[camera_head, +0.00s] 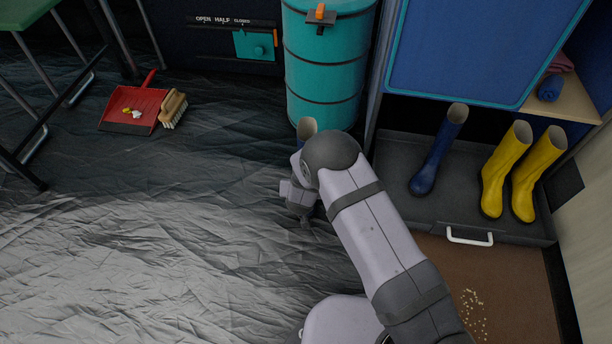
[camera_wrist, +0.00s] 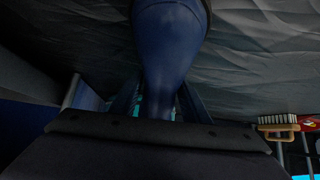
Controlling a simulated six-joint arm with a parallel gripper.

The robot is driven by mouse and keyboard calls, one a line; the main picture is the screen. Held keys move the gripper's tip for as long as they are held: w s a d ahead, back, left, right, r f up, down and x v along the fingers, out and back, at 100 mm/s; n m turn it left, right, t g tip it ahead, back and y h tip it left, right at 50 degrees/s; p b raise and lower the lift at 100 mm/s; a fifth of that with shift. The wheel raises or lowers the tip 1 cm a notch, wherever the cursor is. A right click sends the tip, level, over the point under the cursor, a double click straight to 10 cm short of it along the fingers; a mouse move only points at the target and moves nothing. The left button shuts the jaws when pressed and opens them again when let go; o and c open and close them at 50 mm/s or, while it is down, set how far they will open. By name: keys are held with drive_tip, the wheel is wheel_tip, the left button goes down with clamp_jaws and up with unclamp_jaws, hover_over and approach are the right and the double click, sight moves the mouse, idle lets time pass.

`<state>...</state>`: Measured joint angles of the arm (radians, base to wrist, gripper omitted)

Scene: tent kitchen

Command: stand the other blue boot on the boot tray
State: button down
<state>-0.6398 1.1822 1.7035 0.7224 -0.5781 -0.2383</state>
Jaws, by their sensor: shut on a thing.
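The other blue boot (camera_wrist: 170,45) fills the upper middle of the wrist view, between the fingers of my gripper (camera_wrist: 158,104). In the head view only its open top (camera_head: 306,128) shows, left of the boot tray. My gripper (camera_head: 299,192) is shut on it there, over the dark floor sheet, and my arm hides most of the boot. Whether it touches the floor I cannot tell. The dark grey boot tray (camera_head: 452,212) lies at the right. One blue boot (camera_head: 436,153) stands upright on its left part.
Two yellow boots (camera_head: 504,168) (camera_head: 535,172) stand on the tray's right part. A teal barrel (camera_head: 325,75) stands behind my gripper. A blue panel (camera_head: 480,50) hangs above the tray's back. A red dustpan (camera_head: 133,108) and brush (camera_head: 173,108) lie at the left. The floor at front left is clear.

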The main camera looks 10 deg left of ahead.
drive_tip(key=shift+w+r, duration=0.1)
drive_tip(key=shift+r, duration=0.1)
wheel_tip(320, 180, up, 10)
drive_tip(key=p, duration=0.6)
drive_tip(key=shift+p, duration=0.4)
drive_tip(key=s+d+r+m+h+p, duration=0.1)
drive_tip(key=s+d+m+h, duration=0.15)
drive_tip(key=d, duration=1.15)
drive_tip(key=s+d+m+h+p, duration=0.2)
drive_tip(key=s+d+m, duration=0.1)
drive_tip(key=d, duration=1.1)
drive_tip(key=b, duration=0.6)
hover_over(395, 181)
drive_tip(key=s, duration=0.1)
wheel_tip(395, 181, down, 5)
drive_tip(key=shift+s+f, duration=0.15)
drive_tip(key=shift+w+f+g+b, duration=0.15)
drive_tip(key=shift+w+g+b, duration=0.2)
drive_tip(key=shift+w, duration=0.35)
